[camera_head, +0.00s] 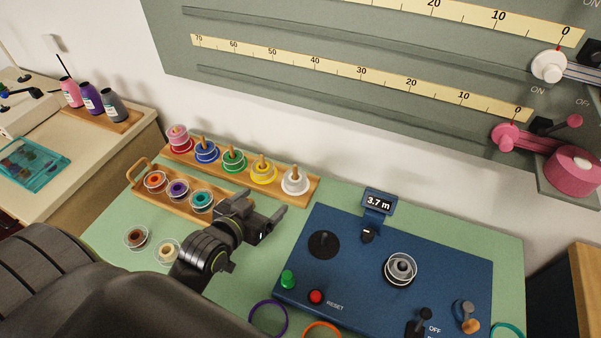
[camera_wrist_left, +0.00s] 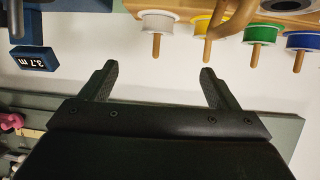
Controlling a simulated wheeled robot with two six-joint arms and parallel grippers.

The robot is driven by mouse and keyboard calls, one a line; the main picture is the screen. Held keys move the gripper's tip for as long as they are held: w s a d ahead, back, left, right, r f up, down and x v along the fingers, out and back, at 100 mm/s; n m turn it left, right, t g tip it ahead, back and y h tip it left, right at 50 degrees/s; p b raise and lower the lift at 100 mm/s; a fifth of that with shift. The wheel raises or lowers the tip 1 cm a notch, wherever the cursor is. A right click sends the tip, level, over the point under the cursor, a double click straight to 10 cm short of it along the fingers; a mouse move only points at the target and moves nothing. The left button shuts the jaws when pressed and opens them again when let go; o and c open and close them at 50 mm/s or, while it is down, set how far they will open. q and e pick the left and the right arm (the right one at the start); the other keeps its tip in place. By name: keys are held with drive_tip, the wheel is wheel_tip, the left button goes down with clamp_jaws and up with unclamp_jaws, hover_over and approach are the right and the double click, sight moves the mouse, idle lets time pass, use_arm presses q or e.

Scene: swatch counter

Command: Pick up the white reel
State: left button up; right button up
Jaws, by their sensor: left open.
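The white reel (camera_head: 295,186) sits on the right-end peg of a wooden rack (camera_head: 312,193) at the back of the green counter. It also shows at the top of the left wrist view (camera_wrist_left: 152,23), with its peg pointing down in that picture. My left gripper (camera_head: 264,207) is open and empty, in front of the white reel in the head view and apart from it. In the left wrist view its two fingers (camera_wrist_left: 156,72) stand to either side of the line to the white reel's peg. My right gripper is in neither view.
Yellow (camera_head: 263,174), green (camera_head: 233,161), blue (camera_head: 206,152) and pink-red (camera_head: 180,140) reels share the rack. A handled tray (camera_head: 142,192) with small reels lies in front, partly behind my gripper. A blue machine (camera_head: 345,262) with a display (camera_head: 379,201) stands to the right.

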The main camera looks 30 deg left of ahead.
use_arm(q)
drive_tip(key=w, duration=0.1)
drive_tip(key=p, duration=0.1)
approach(294, 178)
drive_tip(key=x, duration=0.2)
drive_tip(key=shift+w+a, duration=0.2)
drive_tip(key=shift+w, duration=0.25)
drive_tip(key=shift+w+f, duration=0.35)
drive_tip(key=shift+w, duration=0.25)
drive_tip(key=shift+d+p+x, duration=0.2)
drive_tip(key=shift+p+x, duration=0.5)
drive_tip(key=shift+x, duration=1.85)
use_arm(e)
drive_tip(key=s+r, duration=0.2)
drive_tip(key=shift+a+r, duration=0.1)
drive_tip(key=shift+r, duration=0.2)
use_arm(q)
drive_tip(key=c, duration=1.1)
drive_tip(key=shift+o, duration=0.2)
